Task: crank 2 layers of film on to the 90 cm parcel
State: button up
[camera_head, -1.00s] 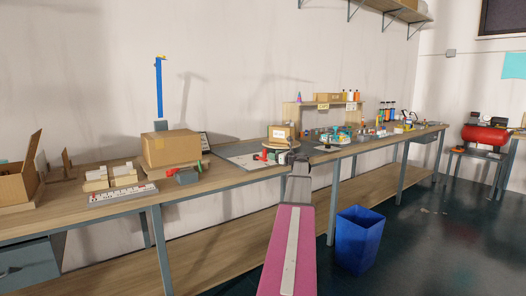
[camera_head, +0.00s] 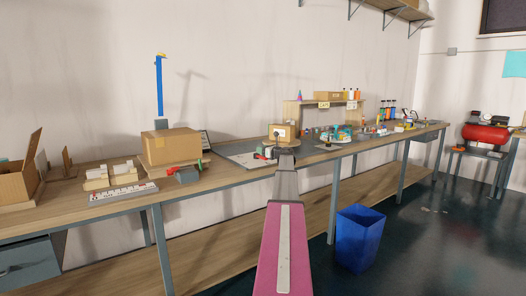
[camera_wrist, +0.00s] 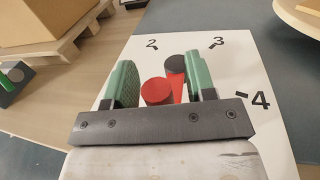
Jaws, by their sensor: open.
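A red crank (camera_wrist: 158,90) with a red knob and a dark hub lies on a white dial sheet marked 2, 3 and 4 (camera_wrist: 240,125). In the wrist view, my gripper (camera_wrist: 163,82) is open, with a green-padded finger on each side of the crank's red knob. I cannot tell whether either finger touches it. In the head view my gripper (camera_head: 284,158) is at the bench's front edge, hiding part of the dial area. A small carton (camera_head: 287,131) stands on a round wooden disc just behind. I cannot read which parcel is 90 cm.
A large carton (camera_head: 171,147) sits on a pallet to the left; its corner (camera_wrist: 40,18) shows in the wrist view. The round disc's edge (camera_wrist: 300,14) is at upper right there. A keyboard-like strip (camera_head: 124,193) lies left. A blue bin (camera_head: 360,238) stands below on the floor.

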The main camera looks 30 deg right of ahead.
grip_shut()
jog(key=shift+a, duration=0.1)
